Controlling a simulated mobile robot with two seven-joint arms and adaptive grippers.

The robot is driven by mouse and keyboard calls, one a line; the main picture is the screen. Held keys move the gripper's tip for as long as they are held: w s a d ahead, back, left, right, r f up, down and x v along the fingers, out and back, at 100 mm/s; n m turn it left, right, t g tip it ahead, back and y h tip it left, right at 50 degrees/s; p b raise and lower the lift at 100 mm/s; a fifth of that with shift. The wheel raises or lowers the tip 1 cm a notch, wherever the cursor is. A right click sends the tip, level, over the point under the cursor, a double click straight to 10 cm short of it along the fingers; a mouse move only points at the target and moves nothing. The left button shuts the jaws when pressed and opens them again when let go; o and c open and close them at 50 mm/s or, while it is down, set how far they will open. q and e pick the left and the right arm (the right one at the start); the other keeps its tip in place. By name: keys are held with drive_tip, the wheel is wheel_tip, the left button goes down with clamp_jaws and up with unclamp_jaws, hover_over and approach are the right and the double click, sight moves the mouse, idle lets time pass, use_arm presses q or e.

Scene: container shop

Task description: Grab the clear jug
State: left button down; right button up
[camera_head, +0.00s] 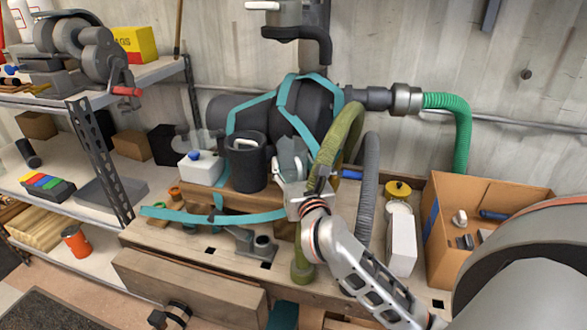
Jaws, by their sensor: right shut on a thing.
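My right gripper (290,168) reaches in from the lower right over the workbench, beside the black cup. It is shut on a pale, see-through thing (297,148) that looks like the clear jug; its outline is hard to make out against the dark machine behind. The fingers and my wrist hide its lower part. My left gripper is not in view.
The black cup (247,168) stands close left of my gripper, and the white box with a blue knob (201,168) farther left. Olive (342,140) and grey (368,185) hoses rise close right. A cardboard box (440,235) stands at the right. Teal straps wrap the machine.

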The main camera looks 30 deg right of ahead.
sight(293, 145)
wheel_tip(293, 145, up, 6)
drive_tip(key=shift+f+p, duration=0.1)
drive_tip(key=shift+p, duration=0.45)
drive_tip(key=s+a+b, duration=0.1)
drive_tip(key=s+a, duration=1.1)
drive_tip(key=a, duration=0.2)
drive_tip(key=shift+s+a+f, duration=0.25)
